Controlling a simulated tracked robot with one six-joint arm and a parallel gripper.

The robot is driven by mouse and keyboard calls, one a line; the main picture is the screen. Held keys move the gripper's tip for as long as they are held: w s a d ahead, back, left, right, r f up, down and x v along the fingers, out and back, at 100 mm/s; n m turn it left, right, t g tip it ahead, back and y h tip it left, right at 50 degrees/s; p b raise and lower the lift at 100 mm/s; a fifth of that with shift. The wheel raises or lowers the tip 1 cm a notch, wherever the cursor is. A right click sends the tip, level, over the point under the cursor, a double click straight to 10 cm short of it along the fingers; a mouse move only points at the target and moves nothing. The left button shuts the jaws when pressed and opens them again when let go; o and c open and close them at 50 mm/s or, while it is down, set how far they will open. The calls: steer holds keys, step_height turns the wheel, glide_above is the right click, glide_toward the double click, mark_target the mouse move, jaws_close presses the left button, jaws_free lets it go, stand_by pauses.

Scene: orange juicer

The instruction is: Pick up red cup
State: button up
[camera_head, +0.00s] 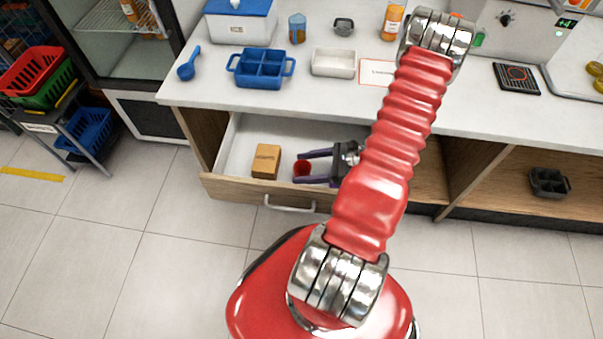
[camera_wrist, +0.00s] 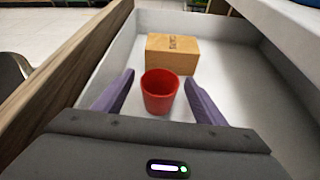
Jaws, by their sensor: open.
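The red cup (camera_head: 303,168) stands upright in the open drawer (camera_head: 234,186) below the counter. In the wrist view the red cup (camera_wrist: 159,91) is between the two purple fingers, with a gap on each side. My gripper (camera_head: 308,167) is open and reaches into the drawer from the right; in the wrist view my gripper (camera_wrist: 158,90) has its fingertips on either side of the cup, not closed on it. Part of the cup is hidden behind a finger in the head view.
The counter (camera_head: 330,110) above holds a blue tray (camera_head: 261,69) and a white dish (camera_head: 334,63).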

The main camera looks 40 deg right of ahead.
mark_target(295, 169)
steer(key=shift+x, duration=2.55)
steer(key=shift+r, duration=0.15)
steer(key=c, duration=1.1)
